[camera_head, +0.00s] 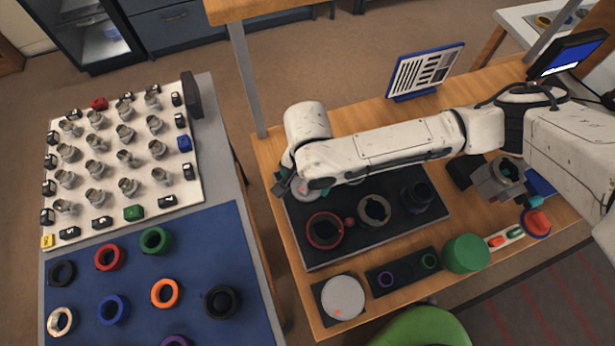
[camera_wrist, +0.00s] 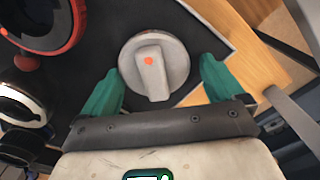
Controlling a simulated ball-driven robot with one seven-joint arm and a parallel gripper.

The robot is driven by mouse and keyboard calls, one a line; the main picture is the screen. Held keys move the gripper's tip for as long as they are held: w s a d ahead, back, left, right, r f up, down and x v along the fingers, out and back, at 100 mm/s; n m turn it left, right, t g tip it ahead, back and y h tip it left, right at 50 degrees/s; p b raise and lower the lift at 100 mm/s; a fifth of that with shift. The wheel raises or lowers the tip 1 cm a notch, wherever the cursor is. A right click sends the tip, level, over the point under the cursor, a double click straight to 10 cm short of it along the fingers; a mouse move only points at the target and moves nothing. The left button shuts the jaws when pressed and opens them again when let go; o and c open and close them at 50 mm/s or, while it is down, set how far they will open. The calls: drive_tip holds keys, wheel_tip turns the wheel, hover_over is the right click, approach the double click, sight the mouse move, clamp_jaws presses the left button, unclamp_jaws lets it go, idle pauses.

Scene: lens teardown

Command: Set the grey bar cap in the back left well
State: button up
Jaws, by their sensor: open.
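The grey bar cap (camera_wrist: 176,62) is a round disc with a raised bar and an orange dot. It sits at the back left corner of the black tray (camera_wrist: 98,52); its underside and any well beneath it are hidden. In the head view, the cap (camera_head: 304,192) shows only partly below my wrist. My gripper (camera_wrist: 158,66) is open, its green fingers on either side of the cap. A gap shows at the right finger; the left finger is close to the rim, and I cannot tell whether it touches. The tray also shows in the head view (camera_head: 312,258).
A red-rimmed ring (camera_head: 324,230), a grey ring (camera_head: 374,211) and a dark ring (camera_head: 417,194) sit on the tray. A flat grey disc (camera_head: 344,297) and a green cylinder (camera_head: 465,253) stand in front. A sign (camera_head: 425,71) stands behind.

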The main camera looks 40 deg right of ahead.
drive_tip(key=shift+s+f, duration=0.5)
drive_tip(key=shift+f, duration=0.35)
wheel_tip(320, 180, up, 12)
drive_tip(key=shift+w+r, duration=0.25)
drive_tip(key=shift+w, duration=0.15)
